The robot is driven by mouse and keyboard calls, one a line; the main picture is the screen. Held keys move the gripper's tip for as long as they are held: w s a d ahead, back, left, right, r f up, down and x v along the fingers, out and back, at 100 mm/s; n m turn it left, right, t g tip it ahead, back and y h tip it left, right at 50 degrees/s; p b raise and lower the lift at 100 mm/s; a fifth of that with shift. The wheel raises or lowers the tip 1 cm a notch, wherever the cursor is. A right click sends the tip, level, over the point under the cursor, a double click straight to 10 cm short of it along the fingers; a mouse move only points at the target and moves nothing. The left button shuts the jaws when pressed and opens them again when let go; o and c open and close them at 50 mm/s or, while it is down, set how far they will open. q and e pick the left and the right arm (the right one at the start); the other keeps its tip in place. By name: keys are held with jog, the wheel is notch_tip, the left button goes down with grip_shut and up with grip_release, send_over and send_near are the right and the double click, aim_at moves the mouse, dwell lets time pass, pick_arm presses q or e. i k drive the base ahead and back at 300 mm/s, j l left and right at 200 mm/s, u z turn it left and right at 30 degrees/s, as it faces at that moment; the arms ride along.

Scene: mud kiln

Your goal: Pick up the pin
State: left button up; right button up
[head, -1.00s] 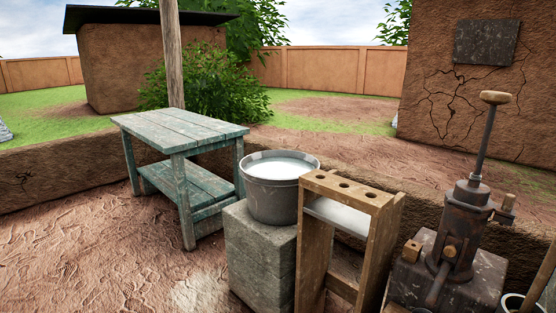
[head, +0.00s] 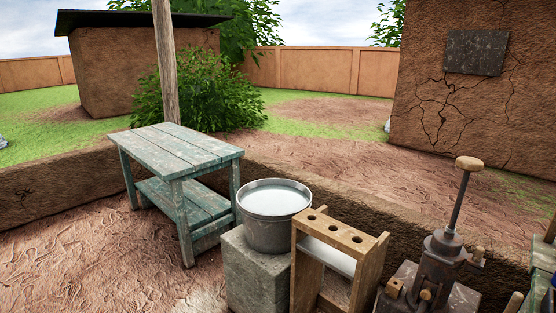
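I cannot make out a separate pin for certain. A dark metal press (head: 432,268) stands at the lower right, with a rod topped by a wooden knob (head: 469,163). Small wooden-ended pieces show on its sides, and I cannot tell whether any is the pin. Neither of my grippers is in view.
A metal bucket (head: 273,232) of pale liquid sits on a stone block (head: 252,272) beside the rack. A worn green table (head: 180,147) with a lower shelf stands to the left, its top bare. A low mud wall (head: 60,188) runs behind. Open ground lies at front left.

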aim_at(478, 253)
jog(key=z, duration=1.35)
